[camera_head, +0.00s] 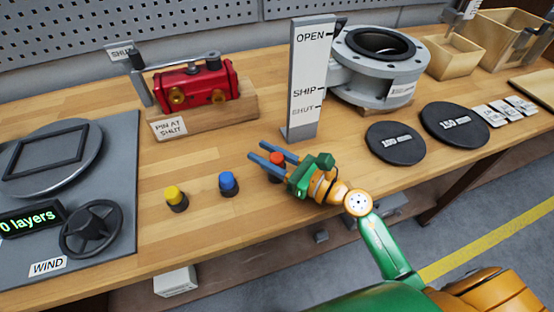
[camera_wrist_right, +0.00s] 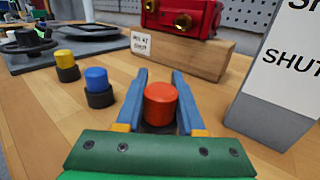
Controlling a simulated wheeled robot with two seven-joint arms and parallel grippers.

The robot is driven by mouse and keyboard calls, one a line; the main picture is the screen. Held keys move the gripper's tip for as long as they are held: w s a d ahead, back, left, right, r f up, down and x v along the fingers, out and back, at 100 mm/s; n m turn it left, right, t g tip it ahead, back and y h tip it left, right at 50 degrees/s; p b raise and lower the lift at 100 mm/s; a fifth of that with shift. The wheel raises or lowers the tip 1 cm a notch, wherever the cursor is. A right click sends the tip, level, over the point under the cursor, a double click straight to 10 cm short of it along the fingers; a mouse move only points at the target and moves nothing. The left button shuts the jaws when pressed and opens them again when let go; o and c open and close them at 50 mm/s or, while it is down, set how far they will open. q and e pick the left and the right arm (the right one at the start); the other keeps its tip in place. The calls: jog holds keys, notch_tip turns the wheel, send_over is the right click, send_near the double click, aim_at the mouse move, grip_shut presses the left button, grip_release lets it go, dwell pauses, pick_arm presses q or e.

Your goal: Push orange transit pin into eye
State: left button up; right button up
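The orange-red pin (camera_head: 278,159) stands upright in a dark base on the bench. My right gripper (camera_head: 259,151) reaches over the bench with its two blue fingers either side of the pin. In the right wrist view the pin (camera_wrist_right: 161,103) sits between the fingers (camera_wrist_right: 160,73), with a narrow gap on both sides, so the gripper looks open. The red actuator (camera_head: 194,85) stands on a wooden block behind, labelled "PIN AT SHUT". I cannot make out which opening is the eye. My left gripper is not in view.
A blue-capped peg (camera_head: 228,182) and a yellow-capped peg (camera_head: 175,197) stand left of the pin. The grey OPEN/SHIP/SHUT post (camera_head: 307,85) rises close behind my gripper. A flanged valve (camera_head: 378,68) and black discs (camera_head: 396,143) lie right. Bench between pegs and block is clear.

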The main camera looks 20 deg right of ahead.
grip_shut()
